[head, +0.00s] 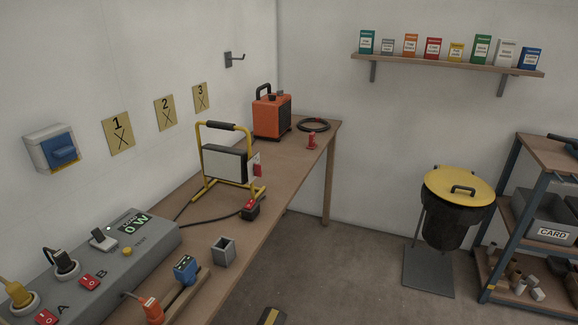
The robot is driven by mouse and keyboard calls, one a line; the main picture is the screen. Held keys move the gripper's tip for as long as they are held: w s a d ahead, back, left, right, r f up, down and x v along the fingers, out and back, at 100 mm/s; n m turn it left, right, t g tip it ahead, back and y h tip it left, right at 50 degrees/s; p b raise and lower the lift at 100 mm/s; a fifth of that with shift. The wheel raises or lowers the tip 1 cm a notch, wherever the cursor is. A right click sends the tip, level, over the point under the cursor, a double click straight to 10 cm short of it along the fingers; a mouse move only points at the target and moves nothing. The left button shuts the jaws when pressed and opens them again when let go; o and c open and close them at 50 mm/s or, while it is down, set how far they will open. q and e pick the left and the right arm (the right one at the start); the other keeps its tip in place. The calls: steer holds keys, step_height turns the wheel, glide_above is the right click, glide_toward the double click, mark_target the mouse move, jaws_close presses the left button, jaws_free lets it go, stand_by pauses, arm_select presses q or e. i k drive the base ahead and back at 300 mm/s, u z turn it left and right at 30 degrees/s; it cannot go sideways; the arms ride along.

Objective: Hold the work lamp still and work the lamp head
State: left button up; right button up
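The work lamp has a yellow tubular stand (199,153) and a black grip (221,126) along its top bar. It stands upright on the bench. Its lamp head (223,164) is a dark box with a pale front face, set between the side bars. A pale plate with a red part (257,170) shows at the right side of the head. A black cable runs along the bench by the lamp's foot, near a small dark box with a red switch (250,208). Neither of my grippers is in view.
A grey socket console (150,235) with plugs and red switches fills the near left. A grey cup (223,250) and blue tool (185,268) lie nearer. An orange heater (271,114) stands behind the lamp. Bare bench (290,165) lies right of it.

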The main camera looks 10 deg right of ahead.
mark_target(226, 164)
steer(key=z, duration=1.1)
steer(key=i, duration=2.9)
steer(key=u, duration=0.85)
steer(key=k, duration=1.05)
